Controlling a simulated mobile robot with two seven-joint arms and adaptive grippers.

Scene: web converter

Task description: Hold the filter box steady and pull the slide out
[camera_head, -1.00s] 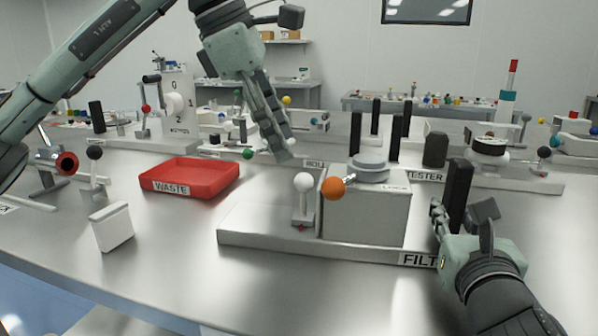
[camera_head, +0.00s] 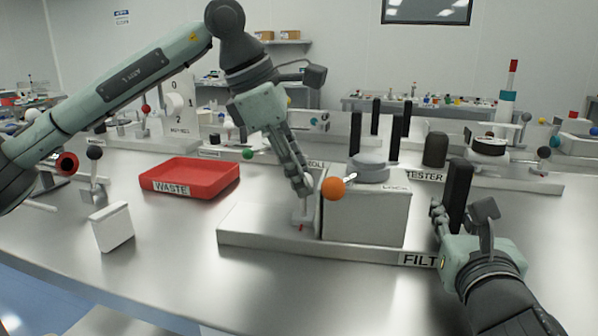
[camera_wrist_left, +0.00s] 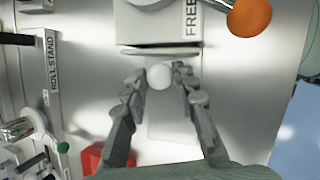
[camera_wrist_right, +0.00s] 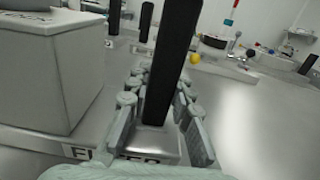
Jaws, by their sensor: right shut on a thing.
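The pale grey filter box (camera_head: 366,218) stands on its flat base (camera_head: 270,240), with a round cap and an orange ball lever (camera_head: 333,188) on top. The slide's white knob (camera_wrist_left: 160,76) is beside the box, seen in the left wrist view between the tips of my left gripper (camera_wrist_left: 162,84). The fingers are spread, with gaps beside the knob. My right gripper (camera_head: 448,212) is shut on the black upright handle (camera_head: 459,188) at the base's right end.
A red waste tray (camera_head: 190,178) lies left of the base, with a small white block (camera_head: 111,227) in front of it. A black-topped tester (camera_head: 488,148) and several black posts (camera_head: 376,125) stand behind. The front of the table is clear.

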